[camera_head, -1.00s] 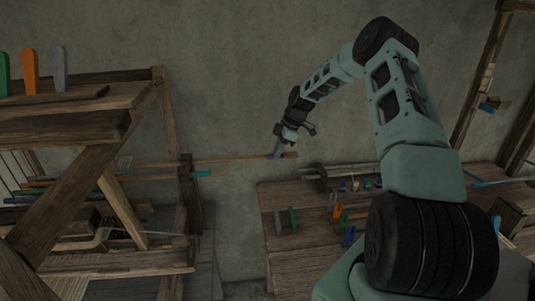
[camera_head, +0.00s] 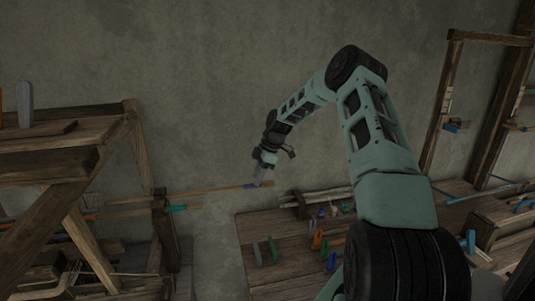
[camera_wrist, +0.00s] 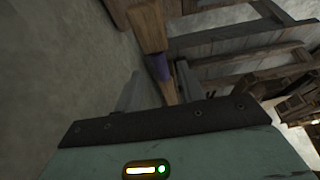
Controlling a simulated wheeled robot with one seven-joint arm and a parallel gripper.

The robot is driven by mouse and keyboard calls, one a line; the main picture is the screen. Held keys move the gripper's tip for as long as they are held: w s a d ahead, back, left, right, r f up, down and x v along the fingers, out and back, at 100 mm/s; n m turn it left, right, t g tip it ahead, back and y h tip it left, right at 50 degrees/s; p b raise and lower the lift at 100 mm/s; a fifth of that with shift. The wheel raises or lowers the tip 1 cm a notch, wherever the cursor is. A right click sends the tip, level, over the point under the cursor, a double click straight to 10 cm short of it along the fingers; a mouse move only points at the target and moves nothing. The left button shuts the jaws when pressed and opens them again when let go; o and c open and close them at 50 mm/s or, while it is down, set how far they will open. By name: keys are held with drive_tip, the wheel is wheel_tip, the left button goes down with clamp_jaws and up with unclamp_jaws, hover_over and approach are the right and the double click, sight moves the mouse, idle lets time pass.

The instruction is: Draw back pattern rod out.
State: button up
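The pattern rod (camera_head: 215,189) is a long, thin wooden rod that reaches right from the loom's post (camera_head: 161,225), with a purple band (camera_head: 249,185) near its free end. My gripper (camera_head: 259,181) is at this free end, pointing down. In the wrist view, the rod's wooden end (camera_wrist: 148,25) and purple band (camera_wrist: 159,68) show ahead. My gripper's two fingers (camera_wrist: 157,88) stand apart on either side of the rod's line, with a gap at the left finger. I see no firm grip. The rod's inner end is hidden in the loom.
A shorter rod with a teal tip (camera_head: 177,208) sticks out just below. A wooden bench (camera_head: 287,270) with several coloured tools stands to the right. The loom frame (camera_head: 45,225) fills the left. Bare wall (camera_head: 200,90) lies behind the arm.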

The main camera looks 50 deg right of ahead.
drive_tip(key=b+v, duration=0.3)
drive_tip(key=v, duration=1.2)
drive_tip(key=shift+s+d+r, duration=0.1)
drive_tip(key=w+a+g, duration=0.1)
drive_tip(key=w+a, duration=0.2)
drive_tip(key=a, duration=1.6)
drive_tip(key=s+a+g+h, duration=0.1)
drive_tip(key=s+a, duration=0.4)
drive_tip(key=a, duration=0.6)
drive_tip(key=s+a+g, duration=0.1)
drive_tip(key=s+a, duration=0.3)
drive_tip(key=a, duration=0.7)
drive_tip(key=s+a+f+m, duration=0.1)
drive_tip(key=s+a, duration=0.2)
drive_tip(key=s, duration=0.5)
drive_tip(key=s+a+f+m+h, duration=0.1)
drive_tip(key=s+a, duration=0.3)
drive_tip(key=s, duration=0.4)
drive_tip(key=s+a+f+m+h, duration=0.1)
drive_tip(key=s+a+f, duration=0.1)
drive_tip(key=s, duration=0.7)
drive_tip(key=shift+a+f+t, duration=0.3)
drive_tip(key=shift+a+f, duration=0.1)
drive_tip(key=shift+a, duration=0.35)
